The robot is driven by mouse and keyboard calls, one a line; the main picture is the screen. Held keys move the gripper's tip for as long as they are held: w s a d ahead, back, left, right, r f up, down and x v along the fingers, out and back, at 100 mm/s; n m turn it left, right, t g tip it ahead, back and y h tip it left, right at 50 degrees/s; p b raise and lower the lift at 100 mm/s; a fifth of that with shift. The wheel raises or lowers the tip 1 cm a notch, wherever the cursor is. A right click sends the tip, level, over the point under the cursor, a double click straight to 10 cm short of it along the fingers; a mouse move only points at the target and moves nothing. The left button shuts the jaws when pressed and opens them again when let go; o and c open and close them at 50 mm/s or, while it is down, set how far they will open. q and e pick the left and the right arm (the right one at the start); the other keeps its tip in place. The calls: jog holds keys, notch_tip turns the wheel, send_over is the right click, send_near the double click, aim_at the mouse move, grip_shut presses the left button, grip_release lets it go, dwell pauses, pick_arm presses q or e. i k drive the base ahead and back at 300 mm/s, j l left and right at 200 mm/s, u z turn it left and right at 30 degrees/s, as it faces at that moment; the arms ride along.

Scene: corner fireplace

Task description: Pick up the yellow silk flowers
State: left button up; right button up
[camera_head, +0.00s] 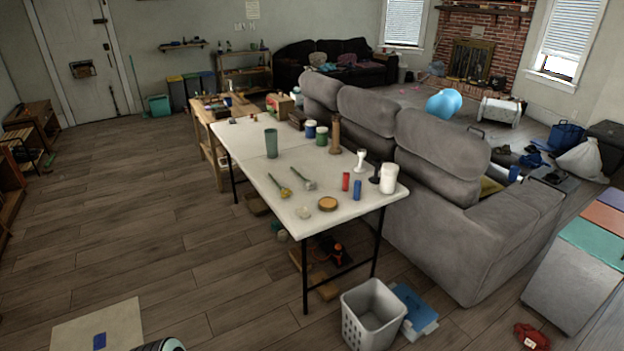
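The yellow silk flowers (284,191) appear to be the small yellow bloom with a thin green stem lying on the white table (235,146). A similar stemmed item with a pale head (309,185) lies just to the right of it, apart from it. A green tumbler (271,143) stands behind them. Neither of my grippers shows in this view, so their states are hidden.
Red (345,181) and blue (357,190) cylinders, a white canister (389,178) and a round wooden lid (327,204) share the tabletop. A grey sofa (430,215) blocks its right side. A white basket (372,316) stands before it. The floor (130,215) at left is mostly clear.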

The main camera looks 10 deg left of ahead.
aim_at(287, 190)
jog(key=i+j+z, duration=0.3)
jog(key=j, duration=0.35)
jog(key=i+j+z, duration=0.15)
jog(key=i+j, duration=0.15)
jog(key=j, duration=0.2)
jog(key=i+j, duration=0.2)
jog(key=j, duration=0.2)
jog(key=i+j+z, duration=0.1)
jog(key=j, duration=0.25)
jog(key=i+j, duration=0.2)
jog(key=j, duration=0.15)
jog(key=i+j, duration=0.15)
jog(key=j, duration=0.25)
jog(key=i+j+z, duration=0.1)
jog(key=j, duration=0.3)
jog(key=i, duration=0.05)
